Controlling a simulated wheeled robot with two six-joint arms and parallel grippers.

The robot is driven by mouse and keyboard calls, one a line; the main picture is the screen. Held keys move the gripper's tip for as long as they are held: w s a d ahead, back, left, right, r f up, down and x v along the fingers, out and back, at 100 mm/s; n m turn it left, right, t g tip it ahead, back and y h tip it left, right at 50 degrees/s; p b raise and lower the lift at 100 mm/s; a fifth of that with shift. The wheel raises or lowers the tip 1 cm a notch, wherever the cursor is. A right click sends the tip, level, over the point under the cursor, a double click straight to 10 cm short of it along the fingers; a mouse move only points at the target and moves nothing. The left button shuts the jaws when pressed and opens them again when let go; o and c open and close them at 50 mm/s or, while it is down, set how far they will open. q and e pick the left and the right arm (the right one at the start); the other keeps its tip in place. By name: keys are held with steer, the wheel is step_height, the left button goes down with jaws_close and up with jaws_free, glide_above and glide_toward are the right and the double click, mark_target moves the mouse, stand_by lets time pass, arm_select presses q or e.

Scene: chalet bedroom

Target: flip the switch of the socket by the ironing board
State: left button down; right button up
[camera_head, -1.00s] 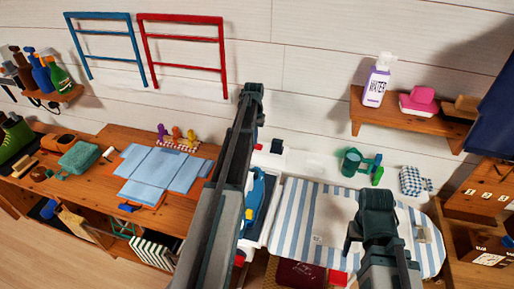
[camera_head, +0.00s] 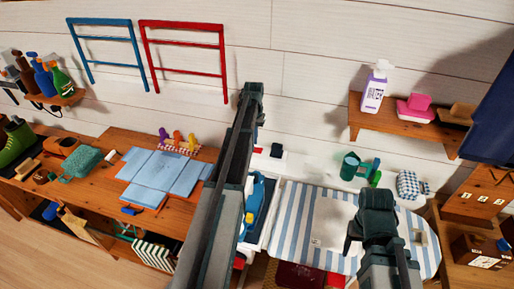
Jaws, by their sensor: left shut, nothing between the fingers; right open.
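The ironing board (camera_head: 293,215) has a blue-and-white striped cover and stands below the wall at the centre right. Just above its left end, a small dark block (camera_head: 277,150) shows against a white patch; it may be the socket's switch, but it is too small to tell its position. A small red spot (camera_head: 258,148) is beside it, partly behind my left arm. My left gripper (camera_head: 251,92) is shut and empty, up in front of the wall, above and left of the dark block. My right gripper (camera_head: 372,215) is open and empty over the ironing board.
A blue iron (camera_head: 256,203) stands at the board's left end, partly hidden by my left arm. A green watering can (camera_head: 351,166) and a checked cloth (camera_head: 410,185) are behind the board. A wall shelf (camera_head: 400,123) is at upper right. A wooden table (camera_head: 118,140) with folded blue cloth is left.

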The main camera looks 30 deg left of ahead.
mark_target(255, 149)
arm_select(q)
step_height(255, 149, up, 4)
steer(key=p, duration=0.3)
stand_by(0.3)
steer(key=s+d+m, duration=0.1)
steer(key=s+d, duration=0.4)
steer(key=d, duration=0.5)
steer(key=s+d+m, duration=0.2)
steer(key=s+d, duration=0.2)
steer(key=d, duration=0.7)
steer(key=s+d+f+m+y+b, duration=0.1)
steer(key=s+d+m, duration=0.2)
steer(key=s+d, duration=1.3)
steer(key=shift+s+f, duration=0.2)
steer(key=shift+s, duration=1.05)
